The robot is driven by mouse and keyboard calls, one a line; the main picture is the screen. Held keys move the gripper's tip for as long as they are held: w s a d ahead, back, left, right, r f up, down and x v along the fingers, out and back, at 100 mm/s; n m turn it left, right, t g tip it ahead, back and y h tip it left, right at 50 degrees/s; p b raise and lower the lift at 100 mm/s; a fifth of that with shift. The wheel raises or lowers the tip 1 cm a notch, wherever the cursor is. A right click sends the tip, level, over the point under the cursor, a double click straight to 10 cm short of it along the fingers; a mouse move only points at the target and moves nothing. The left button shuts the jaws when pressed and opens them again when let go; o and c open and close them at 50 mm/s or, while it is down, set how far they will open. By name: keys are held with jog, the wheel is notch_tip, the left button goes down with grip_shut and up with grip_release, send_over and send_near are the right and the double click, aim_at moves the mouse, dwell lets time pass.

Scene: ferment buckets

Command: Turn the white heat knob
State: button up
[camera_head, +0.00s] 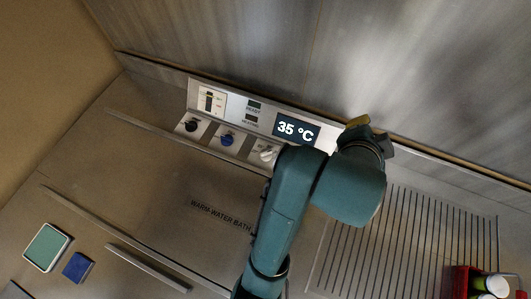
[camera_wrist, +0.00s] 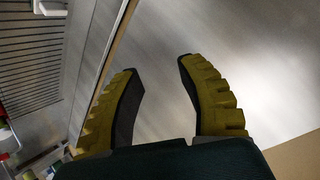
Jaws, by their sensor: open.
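The white heat knob (camera_head: 266,153) is on the control panel (camera_head: 260,112) in the head view, just left of my arm and below the display (camera_head: 297,129) reading 35 °C. A blue knob (camera_head: 227,140) and a black knob (camera_head: 190,126) sit to its left. My gripper (camera_head: 370,130) is at the right of the panel, apart from the white knob and partly hidden by my own wrist. In the wrist view my gripper (camera_wrist: 157,66) has its two yellow-ridged fingers apart, with nothing between them. I cannot make out the white knob in the wrist view.
A slotted drain area (camera_head: 400,245) lies at the right, with a red crate (camera_head: 460,283) holding bottles at the lower right corner. A lid marked WARM WATER BATH (camera_head: 180,190) and a long handle bar (camera_head: 148,268) lie to the left. A metal back wall (camera_head: 400,70) rises behind the panel.

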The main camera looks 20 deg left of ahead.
jog(key=w+a+f+m+g+b, duration=0.1)
jog(key=a+f+g+b, duration=0.15)
jog(key=f, duration=0.45)
jog(key=n+g+h+b, duration=0.15)
jog(key=g+b, duration=0.35)
jog(key=b, duration=0.5)
send_near(265, 152)
jog(key=shift+y, duration=0.25)
jog(key=x, duration=0.3)
jog(key=b+x, duration=0.1)
jog(key=x, duration=0.2)
jog(key=b+x, duration=0.1)
jog(key=x, duration=0.2)
jog(key=shift+w+d+f, duration=0.1)
jog(key=shift+d+f, duration=0.2)
jog(key=shift+d, duration=0.1)
grip_shut()
